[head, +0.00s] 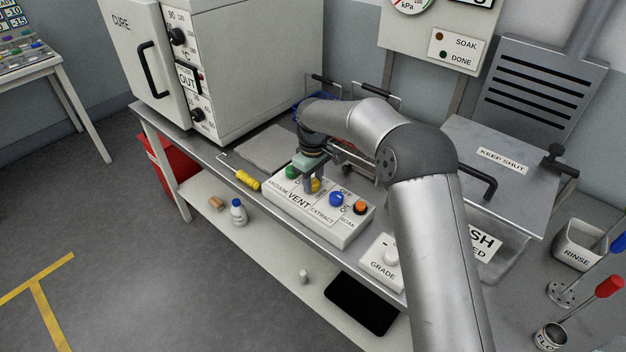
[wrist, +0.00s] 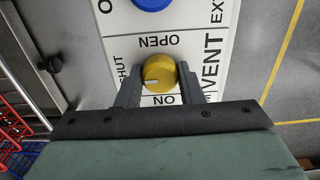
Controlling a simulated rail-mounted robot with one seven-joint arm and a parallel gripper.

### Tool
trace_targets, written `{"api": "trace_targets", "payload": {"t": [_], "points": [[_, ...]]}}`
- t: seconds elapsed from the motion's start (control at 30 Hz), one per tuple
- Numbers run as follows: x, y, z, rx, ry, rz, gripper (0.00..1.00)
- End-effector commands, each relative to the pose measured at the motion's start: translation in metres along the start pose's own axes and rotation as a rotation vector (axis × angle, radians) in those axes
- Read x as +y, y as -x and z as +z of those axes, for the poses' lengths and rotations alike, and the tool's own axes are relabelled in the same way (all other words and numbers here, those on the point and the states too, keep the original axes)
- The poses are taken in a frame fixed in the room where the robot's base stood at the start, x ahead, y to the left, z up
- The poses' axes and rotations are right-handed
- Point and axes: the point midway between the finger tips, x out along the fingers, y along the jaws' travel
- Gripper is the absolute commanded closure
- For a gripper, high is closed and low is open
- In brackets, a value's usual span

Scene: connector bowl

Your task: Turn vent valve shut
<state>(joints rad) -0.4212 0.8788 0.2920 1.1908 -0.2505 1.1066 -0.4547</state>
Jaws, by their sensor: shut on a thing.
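The vent valve is a yellow knob (head: 315,186) on the white control panel (head: 335,234), above the word VENT. In the wrist view the yellow knob (wrist: 159,70) sits between the two fingers of my gripper (wrist: 158,84), which are shut on its sides. A small white mark shows on the knob's lower left edge. The OPEN label is above the knob in that view, and the SHUT label is to its left, partly covered by a finger. In the head view my gripper (head: 313,181) points down at the knob and hides part of it.
A green knob (head: 291,171) is left of the vent knob; a blue knob (head: 337,199) and an orange button (head: 360,208) are to its right. The cure oven (head: 262,70) stands behind left. A yellow-handled tool (head: 247,180) lies left of the panel. The GRADE box (head: 381,262) is at right.

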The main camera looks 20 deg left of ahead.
Motion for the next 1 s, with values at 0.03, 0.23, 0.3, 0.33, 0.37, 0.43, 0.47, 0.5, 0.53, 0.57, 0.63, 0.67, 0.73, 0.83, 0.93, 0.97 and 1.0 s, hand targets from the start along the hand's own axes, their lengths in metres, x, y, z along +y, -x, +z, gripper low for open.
{"api": "trace_targets", "payload": {"t": [0.03, 0.23, 0.3, 0.33, 0.37, 0.43, 0.47, 0.5, 0.53, 0.57, 0.63, 0.67, 0.73, 0.83, 0.93, 0.97, 1.0], "points": [[0.0, 0.001, 0.0, 0.002, 0.005, 0.001, 0.89], [0.0, 0.001, 0.0, 0.002, 0.009, 0.001, 0.89], [0.0, 0.001, 0.0, 0.002, 0.009, 0.002, 0.89], [0.0, 0.001, 0.0, 0.002, 0.009, 0.002, 0.89], [0.0, 0.001, -0.001, 0.002, 0.009, 0.002, 0.89], [0.0, 0.001, 0.0, 0.002, 0.008, 0.002, 0.64], [0.0, 0.001, 0.0, 0.002, 0.008, 0.002, 0.55], [0.0, 0.001, 0.0, 0.002, 0.008, 0.001, 0.45], [0.0, 0.001, 0.0, 0.002, 0.008, 0.001, 0.45], [0.0, 0.001, 0.0, 0.002, 0.008, 0.001, 0.45], [0.0, 0.001, 0.0, 0.001, 0.008, 0.001, 0.45], [0.0, 0.001, 0.0, 0.001, 0.007, 0.001, 0.45], [0.0, 0.001, 0.0, 0.001, 0.007, 0.001, 0.45], [0.0, 0.003, 0.0, 0.001, 0.007, 0.001, 0.45], [0.001, 0.011, -0.001, 0.004, 0.007, 0.003, 0.45], [0.001, 0.016, -0.001, 0.004, 0.007, 0.003, 0.45], [0.001, 0.022, -0.001, 0.004, 0.006, 0.003, 0.45]]}}
